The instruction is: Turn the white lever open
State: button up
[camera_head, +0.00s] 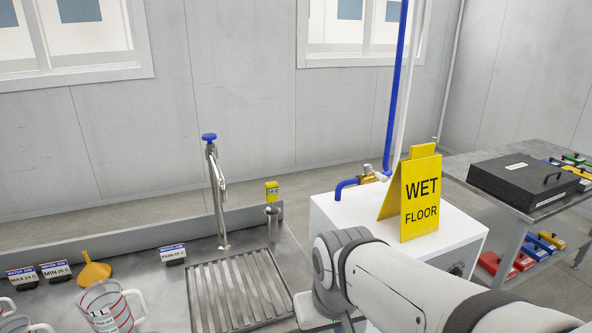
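I see no white lever for certain. A brass fitting (369,174) shows just left of the yellow sign, at the end of a blue hose (345,186) on a white box-shaped unit (328,213). The yellow WET FLOOR sign (421,197) stands on this unit and hides what is behind it. My arm comes in from the lower right and covers the unit's front and part of its top. My gripper is not in view; the arm bends down and leaves the picture at the bottom edge.
A metal sink counter with a drain grate (238,291), a blue-topped tap (215,190), a measuring jug (108,308) and a yellow funnel (94,271) is at left. A trolley (514,214) with a black case (522,180) stands at right. A blue pipe (396,85) rises behind the sign.

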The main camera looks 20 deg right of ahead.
aim_at(375, 175)
jog(key=u, duration=0.2)
jog(key=k, duration=1.1)
jog(key=z, duration=1.05)
jog(key=i, duration=0.75)
jog(key=u, duration=0.05)
